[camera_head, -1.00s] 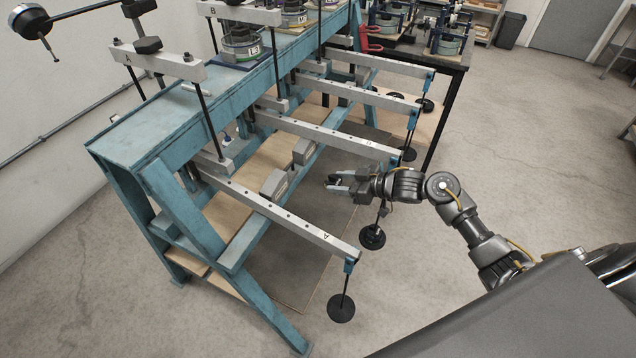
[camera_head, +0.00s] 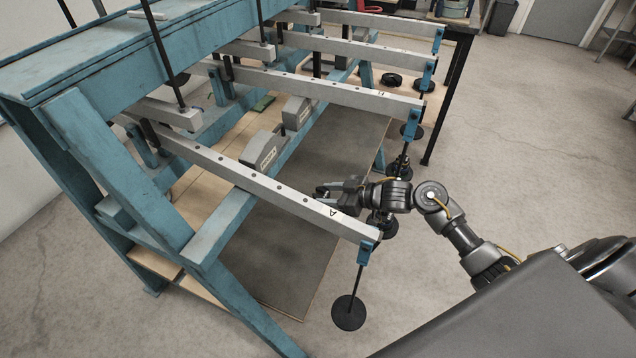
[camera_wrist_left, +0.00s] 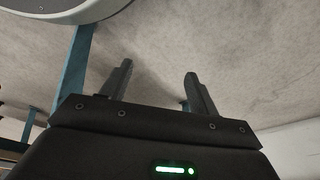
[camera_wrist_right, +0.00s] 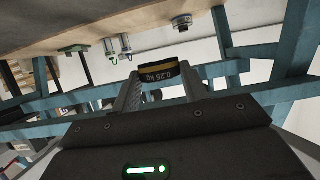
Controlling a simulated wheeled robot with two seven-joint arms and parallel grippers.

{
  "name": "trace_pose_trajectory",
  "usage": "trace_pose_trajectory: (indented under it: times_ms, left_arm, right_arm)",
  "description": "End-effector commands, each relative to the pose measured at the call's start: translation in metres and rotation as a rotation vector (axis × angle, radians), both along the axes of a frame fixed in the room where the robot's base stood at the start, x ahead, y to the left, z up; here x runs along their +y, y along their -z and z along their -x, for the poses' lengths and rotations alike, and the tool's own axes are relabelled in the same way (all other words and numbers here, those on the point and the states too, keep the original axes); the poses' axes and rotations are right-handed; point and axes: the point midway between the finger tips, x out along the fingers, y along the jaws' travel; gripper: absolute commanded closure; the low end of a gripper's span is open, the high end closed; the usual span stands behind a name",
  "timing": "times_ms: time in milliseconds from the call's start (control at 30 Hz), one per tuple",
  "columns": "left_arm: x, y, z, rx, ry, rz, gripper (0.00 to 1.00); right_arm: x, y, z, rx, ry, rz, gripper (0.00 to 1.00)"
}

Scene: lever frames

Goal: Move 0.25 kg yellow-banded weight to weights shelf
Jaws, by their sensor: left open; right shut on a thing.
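The yellow-banded weight (camera_wrist_right: 160,74), a small dark piece marked "0.25 KG", is between the fingers of my right gripper (camera_wrist_right: 160,92) in the right wrist view. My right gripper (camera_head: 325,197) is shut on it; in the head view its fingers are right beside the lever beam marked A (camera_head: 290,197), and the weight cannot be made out. A wooden shelf (camera_head: 205,165) runs low inside the blue frame. In the right wrist view this wooden board (camera_wrist_right: 150,28) appears upside down, with small metal pieces on it. My left gripper (camera_wrist_left: 157,90) is open and empty.
The blue frame (camera_head: 150,185) has several grey lever beams jutting right, with black hangers (camera_head: 349,311) at their ends. Grey blocks (camera_head: 264,150) sit near the beams. A dark table (camera_head: 452,90) stands behind.

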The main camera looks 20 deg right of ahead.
Motion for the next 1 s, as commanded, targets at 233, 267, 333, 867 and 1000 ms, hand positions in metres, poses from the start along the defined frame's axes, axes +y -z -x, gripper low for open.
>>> trace_pose_trajectory:
  times_ms: [233,267,333,867,1000]
  left_arm:
    - [-0.002,0.002,-0.019,-0.036,-0.005,0.004,0.39]
    - [-0.002,0.0,-0.02,-0.038,-0.006,0.003,0.39]
    - [-0.002,-0.005,-0.021,-0.042,-0.007,0.004,0.39]
    - [-0.002,-0.029,-0.023,-0.061,-0.01,0.005,0.39]
    - [-0.001,-0.044,-0.022,-0.069,-0.011,0.005,0.39]
  right_arm:
    - [0.0,0.073,0.0,-0.002,0.001,0.0,0.78]
    - [0.0,0.078,0.0,-0.002,0.001,0.0,0.78]
    - [0.0,0.087,0.0,-0.002,0.001,0.0,0.78]
    - [0.0,0.125,0.0,0.002,0.002,-0.003,0.78]
    - [0.0,0.148,0.0,0.001,0.002,-0.001,0.78]
